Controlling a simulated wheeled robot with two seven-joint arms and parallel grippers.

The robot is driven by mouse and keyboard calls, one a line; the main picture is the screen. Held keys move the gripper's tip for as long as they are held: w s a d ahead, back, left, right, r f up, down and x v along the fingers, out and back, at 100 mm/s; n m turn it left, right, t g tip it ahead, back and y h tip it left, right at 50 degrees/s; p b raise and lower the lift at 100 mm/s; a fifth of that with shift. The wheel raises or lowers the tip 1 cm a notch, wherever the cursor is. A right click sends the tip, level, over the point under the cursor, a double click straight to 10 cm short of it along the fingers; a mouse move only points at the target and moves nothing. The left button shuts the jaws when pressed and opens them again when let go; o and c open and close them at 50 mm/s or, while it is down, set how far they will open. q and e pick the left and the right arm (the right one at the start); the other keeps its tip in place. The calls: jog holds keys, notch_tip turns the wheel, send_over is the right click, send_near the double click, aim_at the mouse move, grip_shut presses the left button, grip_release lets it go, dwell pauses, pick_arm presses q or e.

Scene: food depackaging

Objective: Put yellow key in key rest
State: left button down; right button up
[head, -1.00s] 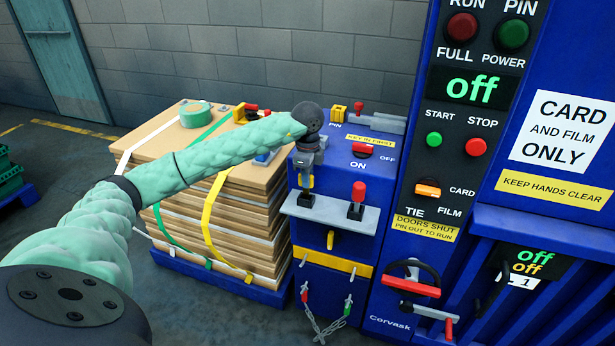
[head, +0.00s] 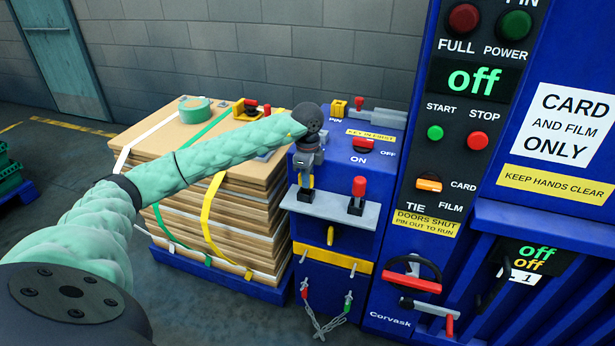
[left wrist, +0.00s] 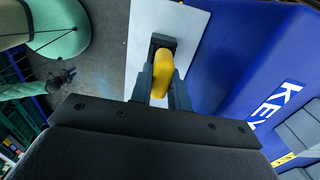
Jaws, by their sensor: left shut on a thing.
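My left gripper (head: 308,182) points down at the left end of the grey shelf (head: 330,209) on the blue cabinet front. It is shut on the yellow key (head: 311,182), whose rounded yellow grip (left wrist: 161,72) shows between the fingers in the left wrist view. The key is at a black holder (left wrist: 161,42) on the grey plate; I cannot tell how deep it sits. A red key (head: 359,187) stands upright in the black holder at the shelf's right. My right gripper is not in view.
A strapped stack of cardboard (head: 225,228) stands left of the cabinet, with a roll of green tape (head: 195,110) on top. The control panel (head: 470,110) rises at the right. Two chained plugs (head: 325,322) hang below.

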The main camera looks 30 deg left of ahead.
pick_arm(q)
jog(key=shift+f, duration=0.3)
jog(key=c, duration=1.3)
grip_release()
jog(key=shift+o, duration=0.2)
jog(key=shift+r, duration=0.15)
jog(key=shift+r+b, duration=0.3)
jog(key=shift+b, duration=0.05)
notch_tip(320, 180, up, 6)
jog(key=shift+f+b, duration=0.1)
jog(key=shift+b, duration=0.85)
jog(key=shift+r, duration=0.55)
